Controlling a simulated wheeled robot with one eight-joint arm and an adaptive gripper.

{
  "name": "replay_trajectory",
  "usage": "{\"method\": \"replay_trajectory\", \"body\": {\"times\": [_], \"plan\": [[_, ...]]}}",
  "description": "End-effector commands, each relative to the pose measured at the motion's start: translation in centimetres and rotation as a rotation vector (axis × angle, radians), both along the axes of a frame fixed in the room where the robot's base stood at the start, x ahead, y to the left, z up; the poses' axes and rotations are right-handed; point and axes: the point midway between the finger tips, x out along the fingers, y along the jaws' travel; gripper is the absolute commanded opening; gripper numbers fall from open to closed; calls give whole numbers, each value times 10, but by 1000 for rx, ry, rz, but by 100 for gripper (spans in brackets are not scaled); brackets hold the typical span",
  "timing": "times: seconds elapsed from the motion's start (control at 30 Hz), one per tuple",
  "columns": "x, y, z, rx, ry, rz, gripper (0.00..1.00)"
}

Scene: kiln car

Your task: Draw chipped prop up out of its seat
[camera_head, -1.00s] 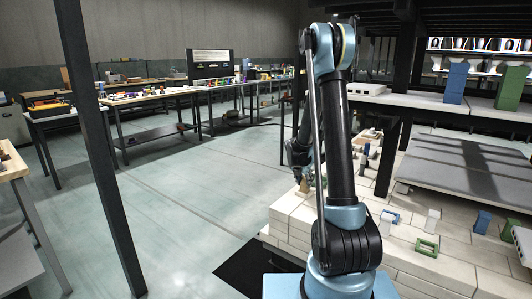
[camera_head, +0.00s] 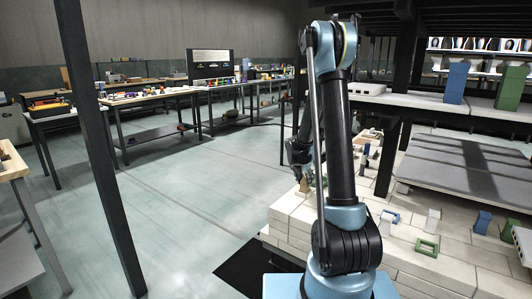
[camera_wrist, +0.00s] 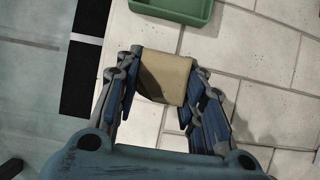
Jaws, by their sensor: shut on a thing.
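A tan, block-like piece (camera_wrist: 164,78), which I take to be the chipped prop, sits between my gripper's fingers in the wrist view. My gripper (camera_wrist: 163,88) is shut on it, one finger at each side. The view is from above, so its lower end and any seat under it are hidden. In the head view a small tan piece (camera_head: 304,186) shows at the left corner of the pale brick deck, just under my gripper (camera_head: 303,170). My arm partly covers this area, and I cannot tell whether the piece is clear of the deck.
A green tray (camera_wrist: 175,8) lies just beyond the piece in the wrist view. On the pale brick deck (camera_head: 290,225) stand a green frame (camera_head: 427,246), a white piece (camera_head: 432,220) and blue pieces (camera_head: 482,222). A grey slab (camera_head: 465,170) and dark posts stand to the right.

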Motion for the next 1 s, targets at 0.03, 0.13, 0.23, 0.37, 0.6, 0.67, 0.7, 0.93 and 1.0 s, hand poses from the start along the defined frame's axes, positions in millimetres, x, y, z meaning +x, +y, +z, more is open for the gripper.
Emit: {"method": "replay_trajectory", "body": {"times": [0.03,0.13,0.23,0.37,0.6,0.67,0.7,0.93,1.0], "plan": [[0,0,1,0,0,0,2],[0,0,5,0,0,0,2],[0,0,9,0,0,0,2],[0,0,14,0,0,0,2],[0,0,24,0,0,0,2],[0,0,26,0,0,0,2],[0,0,28,0,0,0,2],[0,0,37,0,0,0,2],[0,0,40,0,0,0,2]]}}
